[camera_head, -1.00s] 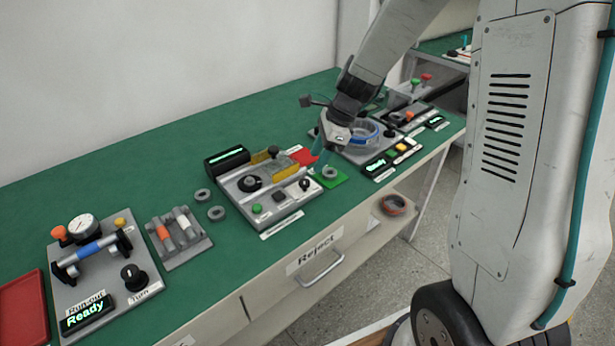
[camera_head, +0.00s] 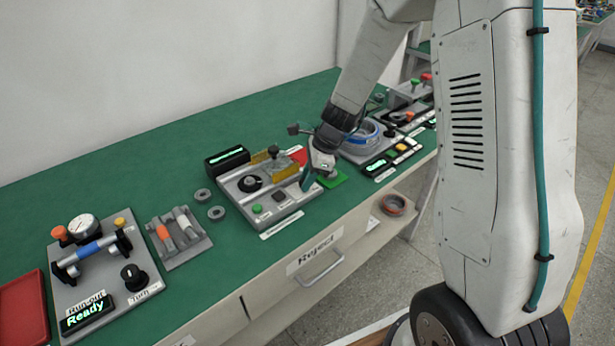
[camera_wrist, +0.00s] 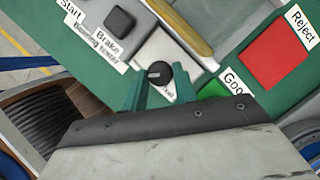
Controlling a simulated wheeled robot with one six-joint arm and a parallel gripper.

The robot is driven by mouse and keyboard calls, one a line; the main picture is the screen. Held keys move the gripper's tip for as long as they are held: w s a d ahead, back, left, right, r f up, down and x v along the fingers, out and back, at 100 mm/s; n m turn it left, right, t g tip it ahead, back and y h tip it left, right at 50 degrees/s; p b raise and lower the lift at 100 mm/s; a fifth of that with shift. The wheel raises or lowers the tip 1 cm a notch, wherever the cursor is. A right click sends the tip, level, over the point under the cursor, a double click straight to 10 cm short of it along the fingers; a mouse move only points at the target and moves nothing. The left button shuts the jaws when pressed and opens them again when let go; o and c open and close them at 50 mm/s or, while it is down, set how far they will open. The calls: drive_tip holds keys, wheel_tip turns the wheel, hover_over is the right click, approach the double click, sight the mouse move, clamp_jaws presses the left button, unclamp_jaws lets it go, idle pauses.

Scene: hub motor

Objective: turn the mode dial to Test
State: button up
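The mode dial is a small round black knob (camera_wrist: 159,73) on the pale grey corner of the bearing tester (camera_wrist: 205,50) in the wrist view. A white mark on the knob points left. A label beside it is mostly hidden. My gripper (camera_wrist: 160,80) has its two teal fingers apart, one on each side of the knob. I cannot tell whether they touch it. In the head view, my gripper (camera_head: 308,182) is low over the right front corner of the tester (camera_head: 240,196) and hides the dial.
A green Good pad (camera_head: 335,180) and a red Reject pad (camera_head: 299,157) lie right of and behind the gripper. Yellow plates (camera_head: 283,166) stand on the tester behind it. A black button (camera_wrist: 120,19) is beside the dial. Another station (camera_head: 367,155) stands further right.

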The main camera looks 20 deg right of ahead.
drive_tip(key=c, duration=0.3)
drive_tip(key=n+g, duration=0.1)
drive_tip(key=n, duration=0.2)
drive_tip(key=shift+w+n, duration=0.15)
drive_tip(key=shift+n, duration=0.25)
drive_tip(key=n+g, duration=0.1)
drive_tip(key=n, duration=0.2)
drive_tip(key=shift+w+n+g, duration=0.15)
drive_tip(key=shift+n+g, duration=0.15)
drive_tip(key=shift+g, duration=0.1)
drive_tip(key=n+g+h, duration=0.1)
drive_tip(key=n, duration=0.3)
drive_tip(key=shift+w+a, duration=0.1)
drive_tip(key=shift+w, duration=0.05)
drive_tip(key=shift+a+n+g+h, duration=0.1)
drive_tip(key=shift+n+g+h, duration=0.2)
drive_tip(key=shift+n, duration=0.8)
drive_tip(key=shift+n+g+h, duration=0.3)
drive_tip(key=shift+n, duration=0.8)
drive_tip(key=shift+w, duration=0.1)
